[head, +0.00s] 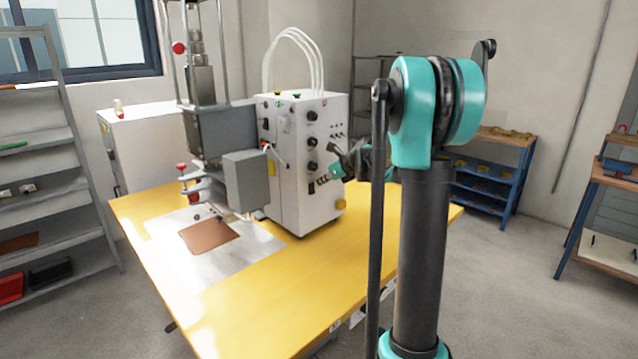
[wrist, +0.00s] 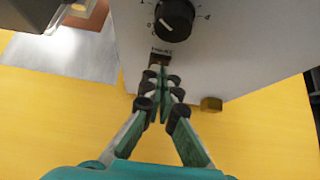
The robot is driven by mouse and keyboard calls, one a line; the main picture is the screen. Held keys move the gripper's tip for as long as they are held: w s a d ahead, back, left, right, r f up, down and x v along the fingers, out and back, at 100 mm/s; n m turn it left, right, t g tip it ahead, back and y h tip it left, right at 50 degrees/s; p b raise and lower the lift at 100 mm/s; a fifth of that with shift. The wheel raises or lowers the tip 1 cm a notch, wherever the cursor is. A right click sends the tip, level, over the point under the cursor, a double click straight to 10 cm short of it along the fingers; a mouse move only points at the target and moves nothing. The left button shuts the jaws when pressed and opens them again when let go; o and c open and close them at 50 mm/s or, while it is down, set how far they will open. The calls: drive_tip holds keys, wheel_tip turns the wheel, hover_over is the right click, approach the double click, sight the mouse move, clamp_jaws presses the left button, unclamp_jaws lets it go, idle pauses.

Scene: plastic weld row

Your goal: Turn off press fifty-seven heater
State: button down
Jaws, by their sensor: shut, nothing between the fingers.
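A white control box (head: 288,205) stands on the yellow table beside the press (head: 225,130). Black knobs (head: 312,142) run down its face. In the wrist view, a black dial (wrist: 175,18) with a number scale sits above a small dark switch (wrist: 160,58) with a black label over it. The switch's position cannot be told, and no press number is readable. My gripper (wrist: 163,70) is shut and empty. Its fingertips are at the lower part of the switch and partly cover it; I cannot tell whether they touch. In the head view my gripper (head: 338,165) is beside the box face.
The yellow table (head: 255,325) is mostly bare in front. A brown sheet (head: 209,236) lies on a metal plate under the press. A small yellow block (wrist: 211,104) is at the box's lower edge. Shelves stand at left (head: 50,155) and right (head: 490,190).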

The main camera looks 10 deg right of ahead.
drive_tip(key=r+v, duration=0.1)
drive_tip(key=v, duration=1)
drive_tip(key=shift+w+a+r, duration=0.2)
